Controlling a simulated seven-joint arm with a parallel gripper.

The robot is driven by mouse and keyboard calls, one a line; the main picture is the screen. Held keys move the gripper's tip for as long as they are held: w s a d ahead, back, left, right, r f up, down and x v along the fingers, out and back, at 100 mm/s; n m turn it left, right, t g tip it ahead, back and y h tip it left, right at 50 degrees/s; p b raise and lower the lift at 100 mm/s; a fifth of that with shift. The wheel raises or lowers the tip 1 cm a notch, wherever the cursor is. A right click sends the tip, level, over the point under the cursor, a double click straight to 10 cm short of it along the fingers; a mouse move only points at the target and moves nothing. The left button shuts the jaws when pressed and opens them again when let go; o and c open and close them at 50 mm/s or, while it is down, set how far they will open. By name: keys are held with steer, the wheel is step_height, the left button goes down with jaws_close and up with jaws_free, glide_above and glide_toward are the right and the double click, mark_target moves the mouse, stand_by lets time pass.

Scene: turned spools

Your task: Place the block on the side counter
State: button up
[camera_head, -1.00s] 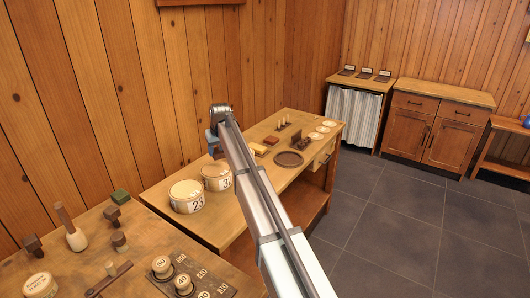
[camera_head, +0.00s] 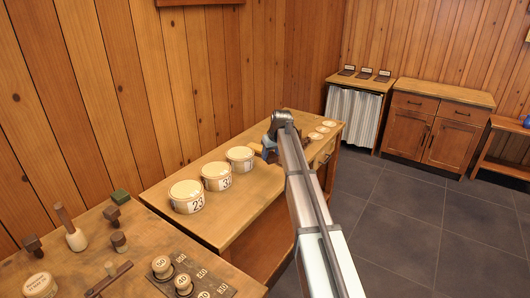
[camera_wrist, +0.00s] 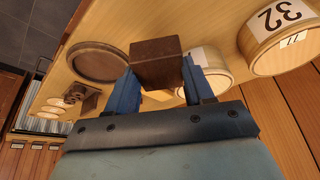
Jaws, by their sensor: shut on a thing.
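A dark brown block (camera_wrist: 157,62) sits between the two blue fingers of my gripper (camera_wrist: 158,84) in the wrist view; the gripper is shut on it. The block appears above the long wooden bench (camera_wrist: 225,95); its exact height is unclear. In the head view my gripper (camera_head: 268,150) is over the far half of that bench, and the arm hides most of it and the block. A low wooden cabinet with a bare top (camera_head: 446,93), which may be the side counter, stands against the back wall at right.
Three cream tubs (camera_head: 217,176) line the bench's wall side. A round dark tray (camera_wrist: 97,62) and a dark piece (camera_wrist: 82,97) lie near the block. A curtained stand (camera_head: 352,113) holds small dark plates. The grey floor (camera_head: 400,220) is clear.

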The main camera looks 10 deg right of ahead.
steer(key=shift+a+n, duration=0.15)
steer(key=shift+n, duration=0.35)
steer(key=shift+f+y, duration=0.2)
steer(key=shift+y, duration=0.1)
steer(key=shift+n, duration=0.3)
steer(key=shift+f, duration=4.8)
steer(key=shift+f, duration=0.15)
steer(key=o, duration=1)
steer(key=v, duration=1.2)
steer(key=shift+w+r, duration=0.15)
steer(key=shift+r, duration=0.05)
